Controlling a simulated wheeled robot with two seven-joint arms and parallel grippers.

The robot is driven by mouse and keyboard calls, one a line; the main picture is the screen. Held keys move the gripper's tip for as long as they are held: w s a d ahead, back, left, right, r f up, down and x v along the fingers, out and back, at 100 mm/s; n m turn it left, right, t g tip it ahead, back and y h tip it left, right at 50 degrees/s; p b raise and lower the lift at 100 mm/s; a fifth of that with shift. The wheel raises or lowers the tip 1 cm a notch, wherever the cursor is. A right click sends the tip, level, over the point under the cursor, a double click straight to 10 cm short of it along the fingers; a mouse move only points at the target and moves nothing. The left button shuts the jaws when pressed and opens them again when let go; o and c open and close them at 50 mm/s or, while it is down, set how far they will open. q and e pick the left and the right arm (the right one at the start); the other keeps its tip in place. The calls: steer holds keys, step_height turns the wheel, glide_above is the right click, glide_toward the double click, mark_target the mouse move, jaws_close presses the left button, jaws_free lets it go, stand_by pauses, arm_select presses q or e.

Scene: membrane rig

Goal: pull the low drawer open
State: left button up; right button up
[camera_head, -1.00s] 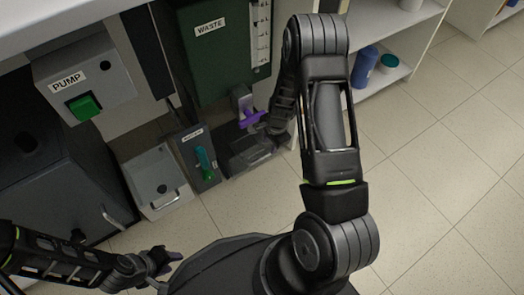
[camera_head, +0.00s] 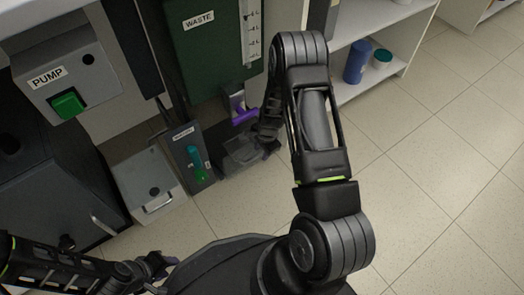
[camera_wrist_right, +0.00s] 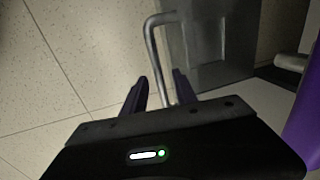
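The low drawer (camera_head: 236,160) is a small dark grey box low under the green WASTE unit, partly hidden by my right gripper. In the right wrist view its grey front (camera_wrist_right: 205,35) carries a bent metal bar handle (camera_wrist_right: 153,48). My right gripper (camera_wrist_right: 160,80) is open, its two dark purple fingertips on either side of the lower part of the handle; I cannot tell whether they touch it. In the head view my right gripper (camera_head: 268,138) is at the drawer's right side. My left gripper (camera_head: 168,264) is low at the left, away from the drawer; its opening is unclear.
Above the drawer is a purple lever (camera_head: 243,116). A PUMP box (camera_head: 68,80) is further left. Floor (camera_head: 420,160) is clear at right.

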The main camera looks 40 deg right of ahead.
jaws_close()
stand_by(1.4)
